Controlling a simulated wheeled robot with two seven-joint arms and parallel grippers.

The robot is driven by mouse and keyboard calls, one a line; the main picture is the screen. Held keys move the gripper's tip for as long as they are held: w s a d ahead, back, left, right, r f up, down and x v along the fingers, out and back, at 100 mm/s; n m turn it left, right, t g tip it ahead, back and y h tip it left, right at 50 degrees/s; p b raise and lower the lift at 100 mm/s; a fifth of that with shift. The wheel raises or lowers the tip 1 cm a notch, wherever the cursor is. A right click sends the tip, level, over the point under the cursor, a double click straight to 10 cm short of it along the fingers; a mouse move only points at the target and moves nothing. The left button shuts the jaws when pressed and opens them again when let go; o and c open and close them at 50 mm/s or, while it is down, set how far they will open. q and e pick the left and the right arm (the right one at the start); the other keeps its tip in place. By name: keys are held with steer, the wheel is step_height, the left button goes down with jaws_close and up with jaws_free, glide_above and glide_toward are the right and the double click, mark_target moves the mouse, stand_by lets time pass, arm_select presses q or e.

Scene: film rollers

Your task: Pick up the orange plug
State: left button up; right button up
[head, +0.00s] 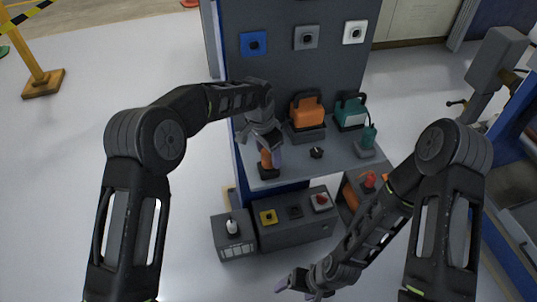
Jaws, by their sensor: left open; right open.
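The orange plug (265,158) stands upright in a dark base at the left front of the grey shelf (330,158). My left gripper (268,152) is open and points down at the plug, with its fingers at the plug's upper part. It partly hides the plug, and I cannot tell whether the fingers touch it. My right gripper (305,286) is open and empty, low at the bottom of the view, away from the plug.
On the shelf are an orange handled box (306,112), a teal handled box (350,113), a teal plug (368,138) and a black knob (317,152). A grey switch box (295,228) stands below. Blue, grey and white sockets line the panel (283,75).

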arm_select(q)
steer(key=shift+f, duration=0.1)
steer(key=shift+c, duration=0.4)
jaws_close()
stand_by(0.6)
